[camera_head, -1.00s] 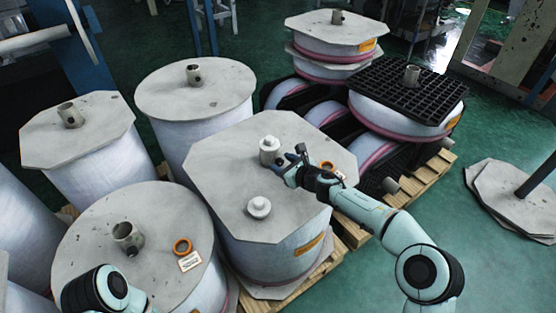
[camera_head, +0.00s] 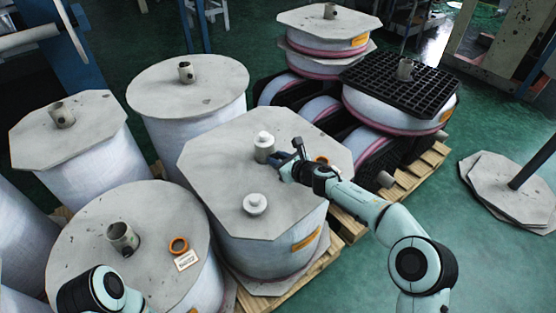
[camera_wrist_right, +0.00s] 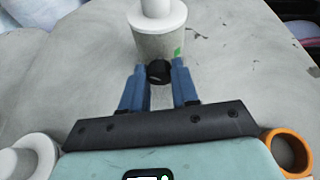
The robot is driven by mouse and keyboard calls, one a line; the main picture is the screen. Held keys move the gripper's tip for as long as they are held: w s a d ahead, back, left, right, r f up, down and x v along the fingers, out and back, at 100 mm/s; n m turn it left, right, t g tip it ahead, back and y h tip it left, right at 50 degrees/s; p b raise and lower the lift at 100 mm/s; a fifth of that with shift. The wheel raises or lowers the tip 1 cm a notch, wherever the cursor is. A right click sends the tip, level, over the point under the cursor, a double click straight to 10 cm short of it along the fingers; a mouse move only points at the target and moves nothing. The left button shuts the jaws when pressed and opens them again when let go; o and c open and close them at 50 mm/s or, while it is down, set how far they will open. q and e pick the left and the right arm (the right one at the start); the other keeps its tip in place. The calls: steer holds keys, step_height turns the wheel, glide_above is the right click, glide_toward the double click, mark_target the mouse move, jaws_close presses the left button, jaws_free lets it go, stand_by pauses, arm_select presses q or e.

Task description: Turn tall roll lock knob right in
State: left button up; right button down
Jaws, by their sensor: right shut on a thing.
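The tall roll (camera_head: 265,228) stands in the middle of the head view under a grey octagonal board. A grey core stub with a white cap (camera_head: 264,148) rises from the board; it also shows at the top of the right wrist view (camera_wrist_right: 158,42). A small round black knob (camera_wrist_right: 159,72) sits on the stub's near side, with a green mark beside it. My right gripper (camera_head: 279,159) is at the stub, and its two blue fingers (camera_wrist_right: 159,80) are shut on the knob from both sides. My left arm shows at the lower left of the head view, its gripper outside the picture.
A second white-capped plug (camera_head: 255,204) and an orange ring (camera_wrist_right: 287,150) are on the same board, either side of my right gripper. Other wrapped rolls (camera_head: 186,90) stand close at left. A black grid pallet (camera_head: 400,84) lies on a roll behind.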

steer(key=shift+m+y, duration=0.3)
steer(key=shift+m, duration=0.1)
steer(key=shift+w+d+m+g+y+p, duration=0.15)
steer(key=shift+m+g+y+p, duration=0.4)
steer(key=shift+m, duration=0.45)
arm_select(q)
steer(key=shift+w+d+r+t, duration=0.1)
steer(key=shift+w+r+t, duration=0.2)
steer(key=shift+w+r, duration=0.4)
arm_select(e)
steer(key=shift+m+y, duration=0.45)
steer(key=shift+m, duration=0.25)
steer(key=c, duration=0.8)
jaws_free()
steer(key=shift+c, duration=0.2)
steer(key=shift+d, duration=0.1)
